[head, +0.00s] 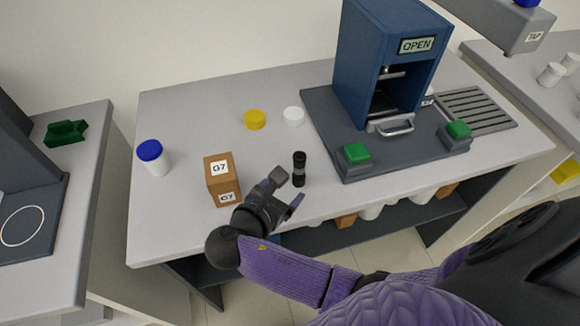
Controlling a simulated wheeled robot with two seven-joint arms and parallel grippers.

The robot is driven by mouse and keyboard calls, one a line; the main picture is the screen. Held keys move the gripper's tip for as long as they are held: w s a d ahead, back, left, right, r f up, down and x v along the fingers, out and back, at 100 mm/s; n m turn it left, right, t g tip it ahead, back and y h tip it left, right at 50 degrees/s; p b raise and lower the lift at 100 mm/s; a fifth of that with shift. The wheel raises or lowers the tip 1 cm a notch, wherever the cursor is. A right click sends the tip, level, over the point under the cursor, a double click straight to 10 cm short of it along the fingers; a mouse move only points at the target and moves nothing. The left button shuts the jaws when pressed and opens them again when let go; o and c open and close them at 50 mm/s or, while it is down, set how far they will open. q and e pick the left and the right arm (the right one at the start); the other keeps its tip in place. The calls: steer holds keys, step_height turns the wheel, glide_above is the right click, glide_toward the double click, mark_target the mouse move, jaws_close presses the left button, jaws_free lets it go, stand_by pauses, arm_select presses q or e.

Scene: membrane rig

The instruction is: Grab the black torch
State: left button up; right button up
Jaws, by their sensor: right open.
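The black torch (299,168) stands upright on the grey table near its front edge. It is a small dark cylinder with a lighter band. My right gripper (287,189) is open just in front and to the left of the torch. Its fingers point toward the torch, and nothing shows between them. I cannot tell whether a finger touches the torch. My left gripper is not in view.
A brown box marked G7 (222,179) stands left of my right gripper. A white jar with a blue lid (152,157), a yellow cap (255,119) and a white cap (293,116) are on the table. A blue machine (362,70) with green buttons stands on the right.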

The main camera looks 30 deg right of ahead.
mark_target(296, 162)
steer(key=shift+n+t+h, duration=0.3)
steer(key=shift+n+h, duration=0.3)
steer(key=shift+n, duration=0.1)
steer(key=b+x, duration=0.1)
steer(key=x, duration=0.2)
steer(key=w+x, duration=0.1)
steer(key=x, duration=0.2)
steer(key=r+b+x, duration=0.1)
steer(key=x, duration=0.2)
steer(key=shift+w+b, duration=0.3)
steer(key=shift+w+d, duration=0.2)
steer(key=shift+d, duration=0.05)
jaws_close()
